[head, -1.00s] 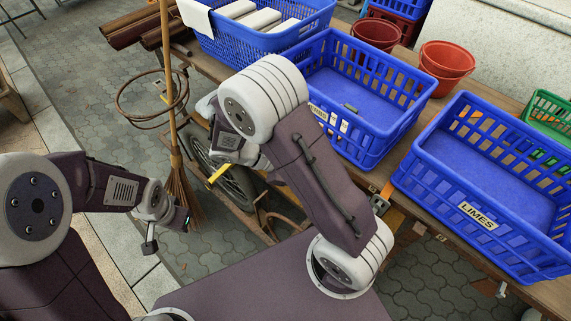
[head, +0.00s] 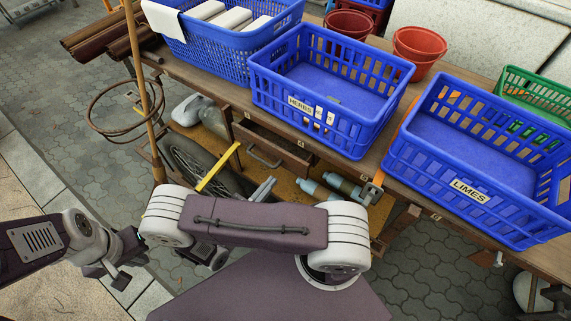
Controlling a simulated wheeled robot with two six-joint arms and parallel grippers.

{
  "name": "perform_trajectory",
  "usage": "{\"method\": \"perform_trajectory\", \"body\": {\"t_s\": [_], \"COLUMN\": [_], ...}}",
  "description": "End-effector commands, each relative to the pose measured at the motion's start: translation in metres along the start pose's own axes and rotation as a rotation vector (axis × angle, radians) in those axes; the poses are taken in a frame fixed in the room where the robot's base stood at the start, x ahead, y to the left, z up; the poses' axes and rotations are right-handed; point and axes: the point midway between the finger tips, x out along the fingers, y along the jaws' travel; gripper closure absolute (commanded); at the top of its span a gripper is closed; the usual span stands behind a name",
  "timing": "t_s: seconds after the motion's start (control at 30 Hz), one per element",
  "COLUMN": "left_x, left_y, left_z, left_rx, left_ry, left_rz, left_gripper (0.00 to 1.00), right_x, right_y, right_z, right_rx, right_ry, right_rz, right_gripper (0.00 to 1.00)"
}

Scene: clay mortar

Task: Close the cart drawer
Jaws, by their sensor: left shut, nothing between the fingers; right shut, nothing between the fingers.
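The wooden cart drawer (head: 290,155) is under the tabletop, below the middle blue crate. It stands partly pulled out, with its inside showing and a grey bar handle (head: 263,157) on its front. My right arm crosses the lower middle of the view and hides most of its wrist. The tips of my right gripper (head: 264,188) show just above that arm, shut and empty, below the handle and apart from it. My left gripper (head: 120,278) is at the lower left over the paving, shut and empty, far from the drawer.
Blue crates marked HERBS (head: 335,125) and LIMES (head: 470,190) stand on the cart top (head: 395,165). A wheel (head: 195,165), a yellow bar (head: 220,167) and bottles (head: 340,187) are below. A broom handle (head: 140,90) stands left.

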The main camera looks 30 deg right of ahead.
Motion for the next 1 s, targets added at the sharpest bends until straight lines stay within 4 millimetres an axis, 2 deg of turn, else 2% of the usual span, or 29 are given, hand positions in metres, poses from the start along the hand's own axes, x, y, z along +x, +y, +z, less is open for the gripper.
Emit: {"method": "perform_trajectory", "body": {"t_s": [0.2, 0.4, 0.57, 0.87, 1.0], "left_x": [0.002, 0.004, 0.005, 0.004, 0.0], "left_y": [0.0, 0.0, 0.0, 0.0, 0.0], "left_z": [0.0, 0.0, 0.0, 0.0, 0.0], "left_rx": [0.001, 0.001, 0.001, 0.001, 0.001], "left_ry": [0.0, 0.0, 0.0, 0.0, 0.0], "left_rz": [0.0, 0.0, 0.0, 0.0, 0.0], "left_gripper": [1.0, 1.0, 1.0, 1.0, 1.0], "right_x": [0.048, 0.078, 0.087, 0.088, 0.104], "right_y": [-0.001, -0.001, 0.0, 0.0, -0.001], "right_z": [0.0, 0.0, 0.0, 0.0, 0.002], "right_rx": [-0.002, 0.001, 0.001, 0.001, -0.001], "right_ry": [-0.001, 0.0, 0.0, 0.0, 0.0], "right_rz": [-0.007, -0.004, -0.001, 0.0, -0.006], "right_gripper": [1.0, 1.0, 1.0, 1.0, 1.0]}}
